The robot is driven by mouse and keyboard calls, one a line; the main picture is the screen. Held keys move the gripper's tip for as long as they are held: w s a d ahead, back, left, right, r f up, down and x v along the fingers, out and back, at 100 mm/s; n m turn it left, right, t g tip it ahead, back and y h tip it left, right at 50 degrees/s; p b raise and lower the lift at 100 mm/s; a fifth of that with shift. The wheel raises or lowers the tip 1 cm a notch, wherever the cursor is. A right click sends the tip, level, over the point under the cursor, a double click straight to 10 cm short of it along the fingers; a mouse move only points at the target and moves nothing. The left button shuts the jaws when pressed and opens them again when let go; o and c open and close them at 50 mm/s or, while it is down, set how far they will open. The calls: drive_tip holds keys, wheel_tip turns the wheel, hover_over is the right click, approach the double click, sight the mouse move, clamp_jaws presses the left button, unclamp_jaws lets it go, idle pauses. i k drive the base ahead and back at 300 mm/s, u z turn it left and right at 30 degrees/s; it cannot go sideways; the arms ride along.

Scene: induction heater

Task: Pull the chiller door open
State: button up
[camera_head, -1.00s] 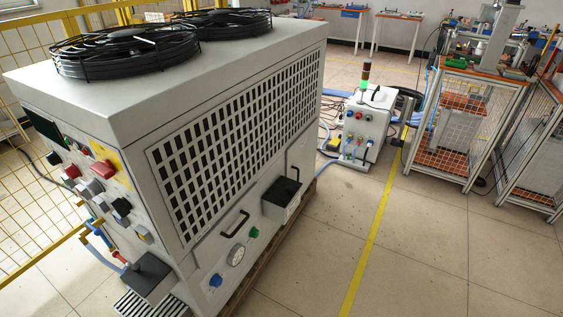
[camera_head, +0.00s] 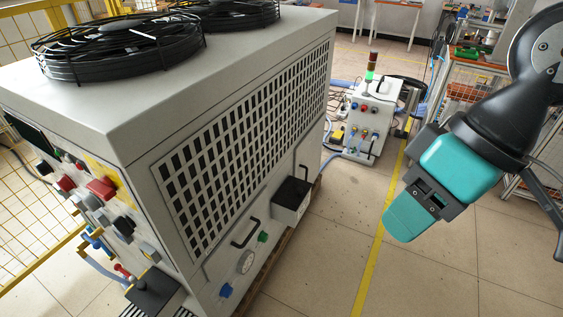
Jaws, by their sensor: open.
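The chiller (camera_head: 150,95) is a large pale grey box with black fans on top, filling the left and middle of the view. Its long side carries a grille panel (camera_head: 255,140) that looks shut. Below the grille is a black handle (camera_head: 246,233), and another black handle (camera_head: 304,176) is farther along by a dark box. I cannot tell for sure which handle belongs to the door. My gripper (camera_head: 405,218), teal and black, is at the right over the floor, apart from the chiller and empty. Its fingers overlap in this view, so the gap is hardly visible.
A small cabinet (camera_head: 362,122) with a green-lit signal tower stands beyond the chiller. Orange-topped benches (camera_head: 480,62) are at the back right. A yellow fence (camera_head: 30,225) is at the left. The tiled floor (camera_head: 325,262) beside the chiller is clear, with a yellow line.

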sight(307, 154)
drive_tip(key=z, duration=0.4)
drive_tip(key=i, duration=1)
drive_tip(key=u, duration=0.6)
